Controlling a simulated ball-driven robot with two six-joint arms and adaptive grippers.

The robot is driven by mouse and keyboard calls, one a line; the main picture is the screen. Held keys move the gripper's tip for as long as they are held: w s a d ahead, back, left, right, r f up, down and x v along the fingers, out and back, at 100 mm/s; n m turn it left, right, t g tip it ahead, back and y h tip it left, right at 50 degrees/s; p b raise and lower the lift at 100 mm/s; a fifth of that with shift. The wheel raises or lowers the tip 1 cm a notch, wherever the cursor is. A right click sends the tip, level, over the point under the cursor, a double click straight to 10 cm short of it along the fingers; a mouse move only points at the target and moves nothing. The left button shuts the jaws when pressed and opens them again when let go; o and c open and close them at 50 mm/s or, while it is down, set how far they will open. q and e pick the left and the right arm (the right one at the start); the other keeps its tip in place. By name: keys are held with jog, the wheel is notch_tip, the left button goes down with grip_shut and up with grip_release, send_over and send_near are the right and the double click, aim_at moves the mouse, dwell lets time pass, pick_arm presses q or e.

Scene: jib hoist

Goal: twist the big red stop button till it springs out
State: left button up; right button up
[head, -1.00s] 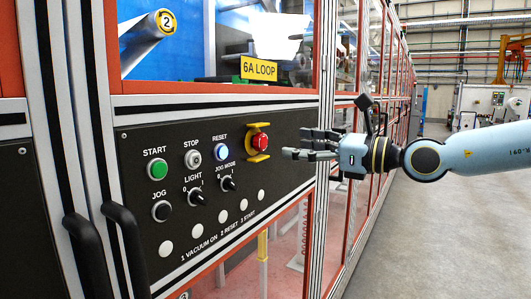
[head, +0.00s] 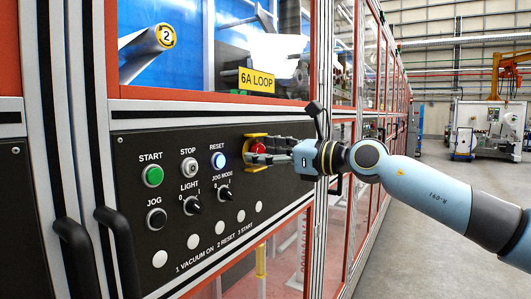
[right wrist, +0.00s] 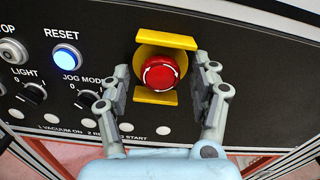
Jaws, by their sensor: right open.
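The big red stop button (head: 259,147) sits on the black control panel between two yellow guard plates. In the right wrist view the button (right wrist: 160,73) shows white curved arrows on its face, with a yellow guard (right wrist: 165,40) above and another below. My right gripper (head: 256,153) is at the button, and in the head view its fingers partly cover it. In the right wrist view the open fingers of the right gripper (right wrist: 164,88) stand left and right of the button, with a gap showing on each side. My left gripper is not in view.
The black panel (head: 130,215) carries a green START button (head: 152,176), a STOP button (head: 189,167), a lit blue RESET button (head: 219,160) and two selector knobs. A dark handle (head: 118,245) juts out at the lower left.

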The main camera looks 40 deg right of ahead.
jog(key=c, duration=1.2)
jog(key=m+p, duration=0.1)
jog(key=p, duration=0.1)
jog(key=m+p, duration=0.2)
jog(key=shift+d+r, duration=0.1)
jog(key=shift+r, duration=0.15)
jog(key=shift+s+m+p, duration=0.1)
jog(key=shift+m+p, duration=1.55)
jog(key=shift+m, duration=0.45)
jog(key=shift+f, duration=0.1)
